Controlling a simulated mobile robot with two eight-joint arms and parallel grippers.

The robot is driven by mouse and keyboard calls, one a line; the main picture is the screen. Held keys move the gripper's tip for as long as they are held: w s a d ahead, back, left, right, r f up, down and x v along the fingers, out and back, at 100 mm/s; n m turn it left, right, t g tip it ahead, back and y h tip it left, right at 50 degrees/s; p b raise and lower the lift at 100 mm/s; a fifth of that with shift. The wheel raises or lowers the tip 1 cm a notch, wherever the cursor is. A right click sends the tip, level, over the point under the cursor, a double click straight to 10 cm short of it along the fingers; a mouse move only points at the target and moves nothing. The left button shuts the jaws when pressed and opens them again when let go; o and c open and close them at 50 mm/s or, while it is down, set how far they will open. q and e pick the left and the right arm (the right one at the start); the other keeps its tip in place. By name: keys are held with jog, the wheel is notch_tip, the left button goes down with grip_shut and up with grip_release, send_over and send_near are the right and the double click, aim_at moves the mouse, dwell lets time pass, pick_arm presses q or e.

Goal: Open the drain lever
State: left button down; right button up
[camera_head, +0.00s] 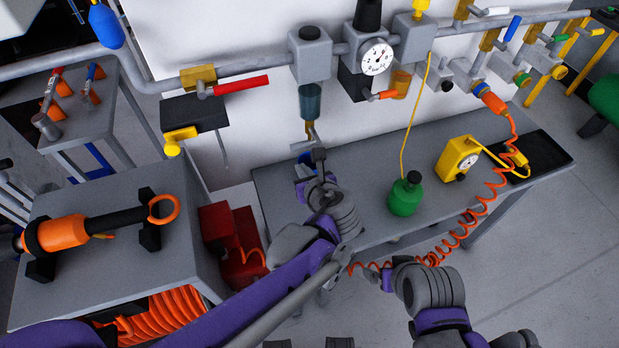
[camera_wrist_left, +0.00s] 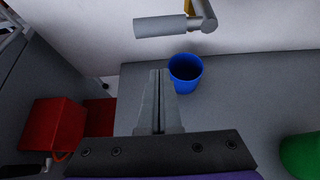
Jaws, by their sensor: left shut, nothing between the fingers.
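The drain lever (camera_head: 301,146) is a short grey handle on a brass fitting below the filter's blue bowl (camera_head: 310,103). In the left wrist view the grey lever (camera_wrist_left: 160,27) lies roughly level, ahead of my fingers and above them in the picture. My left gripper (camera_head: 318,156) is shut and empty, just in front of the lever in the head view. Its closed fingers (camera_wrist_left: 160,96) show apart from the lever in the wrist view. My right gripper (camera_head: 374,274) is low, in front of the table; its fingers are too small to read.
A blue cup (camera_wrist_left: 186,73) stands on the table (camera_head: 345,165) below the lever, close to my left fingers. A green bottle (camera_head: 405,195) and a yellow gauge box (camera_head: 457,158) stand to the right. A red box (camera_head: 219,228) is at the left. An orange coiled hose (camera_head: 470,220) hangs near my right arm.

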aim_at(310, 141)
pick_arm(q)
jog(key=r, duration=0.4)
jog(key=shift+w+a+p, duration=0.1)
jog(key=shift+w+p, duration=0.1)
jog(key=shift+p, duration=0.2)
jog(key=shift+r+m+y, duration=0.5)
jog(key=shift+m+y, duration=0.1)
jog(key=shift+m, duration=0.1)
jog(key=r+m+y, duration=0.1)
jog(key=m+y, duration=0.1)
jog(key=d+r+m+y, duration=0.1)
jog(key=m+y, duration=0.1)
jog(key=shift+w+r+g, duration=0.15)
jog(key=shift+r+g, duration=0.15)
jog(key=shift+r, duration=0.1)
jog(key=shift+w+d+r, duration=0.1)
jog(key=shift+d+r, duration=0.3)
jog(key=shift+r, duration=0.25)
jog(key=shift+w+d+r, duration=0.15)
jog(key=shift+d+r, duration=0.05)
jog(key=shift+d, duration=0.25)
jog(key=shift+w+d+r, duration=0.15)
jog(key=shift+d, duration=0.45)
jog(key=shift+p, duration=0.3)
